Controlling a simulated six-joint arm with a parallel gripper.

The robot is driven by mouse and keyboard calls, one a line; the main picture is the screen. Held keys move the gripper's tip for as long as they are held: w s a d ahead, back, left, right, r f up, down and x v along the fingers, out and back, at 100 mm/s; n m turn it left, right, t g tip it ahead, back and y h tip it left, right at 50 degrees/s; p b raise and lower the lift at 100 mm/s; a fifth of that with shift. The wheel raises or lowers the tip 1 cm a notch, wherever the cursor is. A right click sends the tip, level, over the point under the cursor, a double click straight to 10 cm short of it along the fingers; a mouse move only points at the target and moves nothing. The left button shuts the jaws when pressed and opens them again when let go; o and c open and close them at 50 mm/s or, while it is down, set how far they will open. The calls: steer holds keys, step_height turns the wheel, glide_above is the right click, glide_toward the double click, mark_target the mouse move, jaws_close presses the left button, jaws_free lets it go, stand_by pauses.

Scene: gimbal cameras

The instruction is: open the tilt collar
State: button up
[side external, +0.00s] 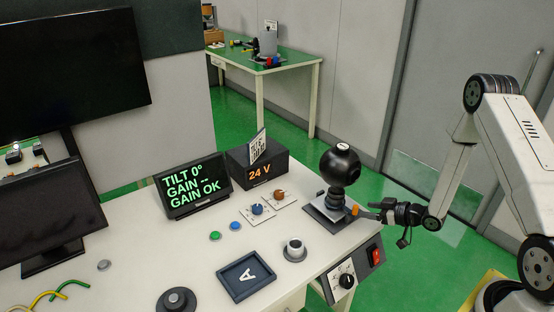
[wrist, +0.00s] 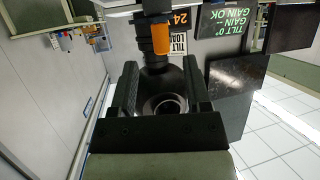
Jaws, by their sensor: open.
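The gimbal camera, a black ball (side external: 340,167), stands on a dark ringed post (side external: 335,198) on a plate at the bench's right side. An orange lever (side external: 354,210) sticks out low on the post, at what looks like the tilt collar. My gripper (side external: 374,211) is right of the lever, pointing at it. The wrist view is upside down; there the lever (wrist: 161,38) lies just past my open fingertips (wrist: 160,68), roughly centred between them. Nothing is held. A dark round part with a ring (wrist: 165,105) shows between the fingers, probably the camera ball.
A display (side external: 192,186) reads "TILT 0°, GAIN --, GAIN OK". A box (side external: 258,170) shows "24 V". Free room lies right of the bench.

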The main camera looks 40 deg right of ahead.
steer(key=shift+v, duration=1.3)
steer(key=shift+w, duration=0.1)
steer(key=w+a+r+m+g+h, duration=0.1)
steer(key=a+r+g+h, duration=0.4)
steer(key=r, duration=0.4)
steer(key=s+a+r+m+g+y, duration=0.1)
steer(key=s+a+r+g, duration=0.4)
steer(key=s+a, duration=0.6)
steer(key=shift+a+r+m+g+y, duration=0.3)
steer(key=shift+a+r+m+y, duration=0.1)
steer(key=shift+a+r, duration=0.2)
